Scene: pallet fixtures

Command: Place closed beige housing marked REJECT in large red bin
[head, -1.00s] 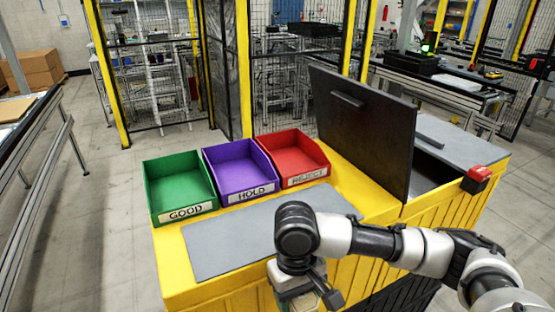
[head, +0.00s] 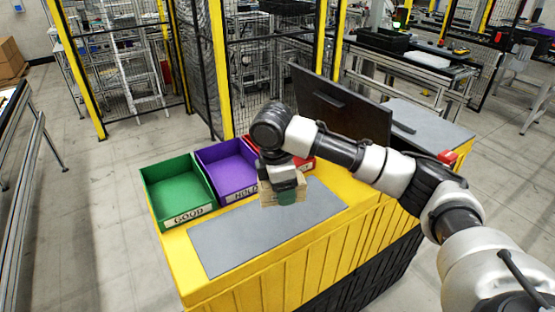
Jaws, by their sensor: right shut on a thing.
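My right gripper (head: 284,182) is shut on a beige housing (head: 268,194), held above the grey mat (head: 255,236) on the yellow station. A greenish part shows at the housing's lower front; I cannot read any marking on it. The red bin (head: 307,163) stands behind my right gripper and wrist, which hide most of it and its label. The housing is in front of the red bin and the purple bin, not inside either. My left gripper is not in view.
The purple HOLD bin (head: 224,170) and green GOOD bin (head: 176,190) stand in a row left of the red bin, all apparently empty. The grey mat is clear.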

